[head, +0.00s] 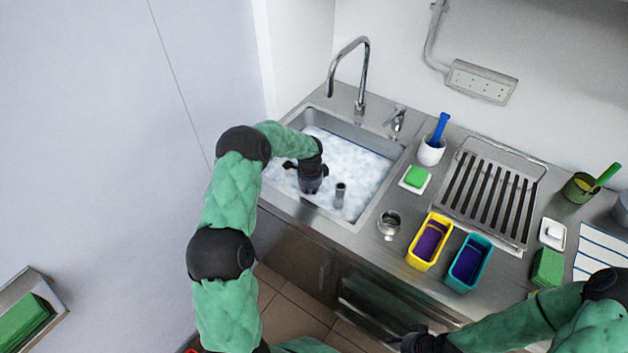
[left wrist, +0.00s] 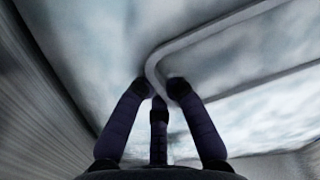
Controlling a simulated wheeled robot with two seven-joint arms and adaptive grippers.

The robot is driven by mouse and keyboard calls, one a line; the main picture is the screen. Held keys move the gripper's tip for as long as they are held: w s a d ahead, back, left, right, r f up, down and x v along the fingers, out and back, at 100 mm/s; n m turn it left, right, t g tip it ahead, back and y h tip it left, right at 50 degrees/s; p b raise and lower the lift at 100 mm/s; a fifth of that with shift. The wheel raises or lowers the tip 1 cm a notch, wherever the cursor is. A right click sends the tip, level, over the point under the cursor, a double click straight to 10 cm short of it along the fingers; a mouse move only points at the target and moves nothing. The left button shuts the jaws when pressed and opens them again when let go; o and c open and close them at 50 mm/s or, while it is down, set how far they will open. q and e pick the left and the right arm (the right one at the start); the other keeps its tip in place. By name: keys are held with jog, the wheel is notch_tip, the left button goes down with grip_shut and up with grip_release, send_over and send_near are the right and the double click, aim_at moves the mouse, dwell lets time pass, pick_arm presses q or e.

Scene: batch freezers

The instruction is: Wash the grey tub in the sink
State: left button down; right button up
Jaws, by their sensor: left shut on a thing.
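The sink (head: 378,190) is filled with white, foamy water. My left gripper (head: 311,187) reaches down into it near its front left part. In the left wrist view my left gripper (left wrist: 160,90) has its dark fingers together at the rounded corner of a pale grey rim, which looks like the grey tub (left wrist: 215,33). The fingers are shut on that rim. In the head view I cannot make out the tub; the foam and my gripper hide it. My right gripper (head: 424,341) is at the bottom edge, partly cut off, and its fingers are unclear.
A short grey pipe (head: 340,195) stands in the sink, right of my left gripper. The tap (head: 364,70) arches behind. A yellow tub (head: 417,258), a teal tub (head: 484,264), a green sponge (head: 416,176) and a drying rack (head: 526,214) occupy the counter to the right.

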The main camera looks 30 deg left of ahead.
pick_arm(q)
jog(key=shift+a, duration=0.7)
jog(key=shift+d, duration=2.05)
jog(key=shift+r, duration=0.1)
notch_tip(320, 180, up, 17)
jog(key=p, duration=1)
jog(key=shift+r+p, duration=0.2)
jog(key=shift+p, duration=0.1)
jog(key=shift+r+p, duration=0.95)
jog(key=shift+r, duration=0.55)
